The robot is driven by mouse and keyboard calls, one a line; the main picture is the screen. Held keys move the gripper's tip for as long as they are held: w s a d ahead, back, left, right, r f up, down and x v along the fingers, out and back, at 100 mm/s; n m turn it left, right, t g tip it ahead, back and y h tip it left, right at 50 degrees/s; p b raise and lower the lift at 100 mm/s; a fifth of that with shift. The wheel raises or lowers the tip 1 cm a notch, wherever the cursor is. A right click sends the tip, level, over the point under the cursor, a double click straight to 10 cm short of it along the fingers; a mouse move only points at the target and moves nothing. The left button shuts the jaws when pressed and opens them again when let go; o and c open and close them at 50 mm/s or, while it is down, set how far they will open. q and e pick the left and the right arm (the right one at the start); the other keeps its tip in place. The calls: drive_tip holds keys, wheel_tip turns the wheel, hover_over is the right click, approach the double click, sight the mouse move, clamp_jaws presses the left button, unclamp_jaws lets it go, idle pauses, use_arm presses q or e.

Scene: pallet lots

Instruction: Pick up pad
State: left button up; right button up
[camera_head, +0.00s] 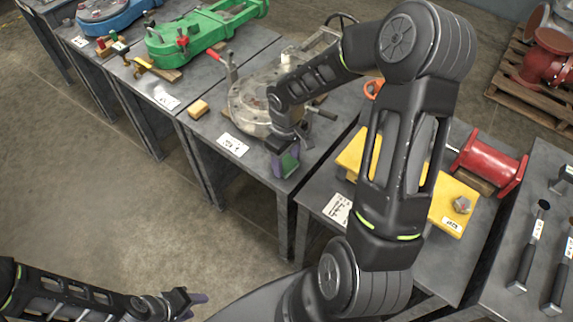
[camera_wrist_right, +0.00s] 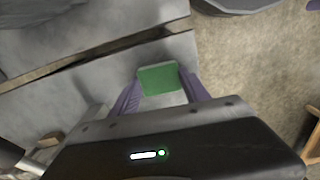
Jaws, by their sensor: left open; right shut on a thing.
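A small green pad (camera_head: 289,163) is between the purple fingers of my right gripper (camera_head: 284,169), over the front edge of the grey table with the round metal flange. In the right wrist view the green pad (camera_wrist_right: 159,79) sits between the two finger tips of the right gripper (camera_wrist_right: 161,93), which is shut on it. The fingers cover part of its sides. My left gripper (camera_head: 192,300) is low at the bottom left, open and empty, over the floor and away from the tables.
A round metal flange (camera_head: 250,105) and a tan block (camera_head: 198,109) are on the same table. Green (camera_head: 205,32) and blue (camera_head: 112,14) parts lie further left. A yellow plate (camera_head: 352,153) and red spool (camera_head: 490,165) are right, partly behind my arm. Floor at left is clear.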

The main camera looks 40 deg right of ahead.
sight(286, 164)
drive_tip(key=c, duration=0.3)
drive_tip(key=shift+r, duration=0.1)
wheel_tip(286, 164, up, 10)
drive_tip(key=p, duration=0.1)
idle(0.4)
idle(0.3)
